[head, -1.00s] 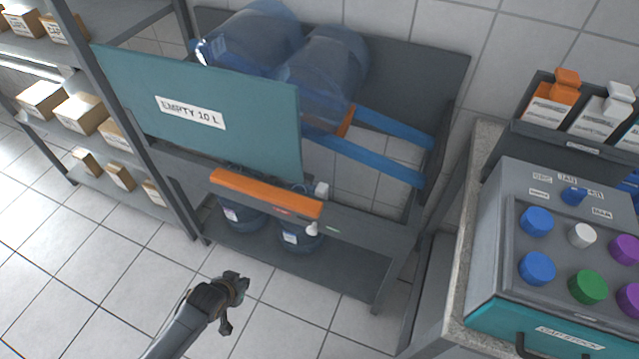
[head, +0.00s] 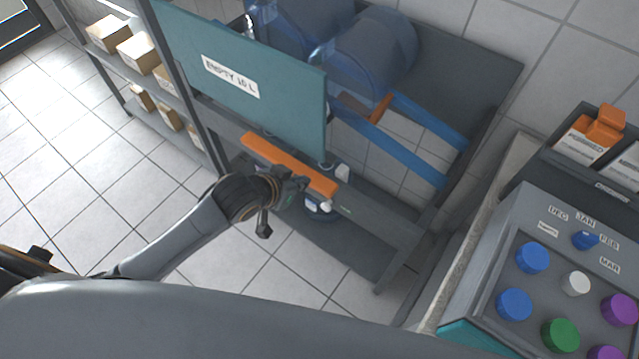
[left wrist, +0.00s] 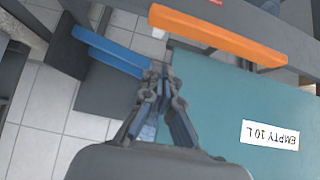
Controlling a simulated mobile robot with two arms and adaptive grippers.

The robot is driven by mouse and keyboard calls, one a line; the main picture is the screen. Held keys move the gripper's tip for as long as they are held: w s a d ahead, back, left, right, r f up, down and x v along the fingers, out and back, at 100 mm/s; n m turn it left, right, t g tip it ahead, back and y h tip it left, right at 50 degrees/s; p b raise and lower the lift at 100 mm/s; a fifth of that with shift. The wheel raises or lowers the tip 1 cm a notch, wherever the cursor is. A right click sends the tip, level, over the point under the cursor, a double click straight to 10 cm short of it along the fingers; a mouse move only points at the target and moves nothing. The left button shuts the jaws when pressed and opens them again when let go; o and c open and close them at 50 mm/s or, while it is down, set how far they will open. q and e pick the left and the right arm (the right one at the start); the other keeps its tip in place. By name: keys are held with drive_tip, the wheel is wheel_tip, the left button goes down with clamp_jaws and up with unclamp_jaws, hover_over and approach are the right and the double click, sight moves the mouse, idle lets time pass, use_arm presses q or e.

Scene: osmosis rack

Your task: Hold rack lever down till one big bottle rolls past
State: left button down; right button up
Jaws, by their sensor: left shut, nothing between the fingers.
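The orange rack lever (head: 262,150) is a long bar on the front of the rack; it also shows in the left wrist view (left wrist: 215,36). My left gripper (head: 294,188) is shut and empty, just in front of the lever's right half in the head view. In the left wrist view its fingertips (left wrist: 163,78) appear apart from the lever, though I cannot tell the exact gap. Two big clear blue bottles (head: 365,55) lie on the rack's upper level, partly behind the teal "EMPTY 10 L" panel (head: 290,95). My right gripper is out of view.
Blue rails (head: 400,155) with an orange piece (head: 380,108) run right from the bottles. More bottles below the lever are mostly hidden by my arm. A shelf of boxes (head: 140,50) stands left, a counter with a grey capped box (head: 540,225) right. Floor in front is clear.

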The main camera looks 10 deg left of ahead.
use_arm(q)
drive_tip(key=p, duration=0.1)
hover_over(325, 185)
drive_tip(key=s+a, duration=0.1)
drive_tip(key=s, duration=0.2)
wheel_tip(325, 185, down, 6)
drive_tip(key=f, duration=0.1)
drive_tip(key=shift+w+f, duration=0.15)
drive_tip(key=shift+f, duration=0.4)
drive_tip(key=shift+w+f, duration=0.15)
drive_tip(key=shift+f, duration=0.4)
drive_tip(key=shift+f+p, duration=0.3)
drive_tip(key=shift+f, duration=0.6)
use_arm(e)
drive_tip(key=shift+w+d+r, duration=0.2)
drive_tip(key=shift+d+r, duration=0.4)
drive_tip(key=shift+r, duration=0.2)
use_arm(q)
drive_tip(key=shift+f, duration=0.15)
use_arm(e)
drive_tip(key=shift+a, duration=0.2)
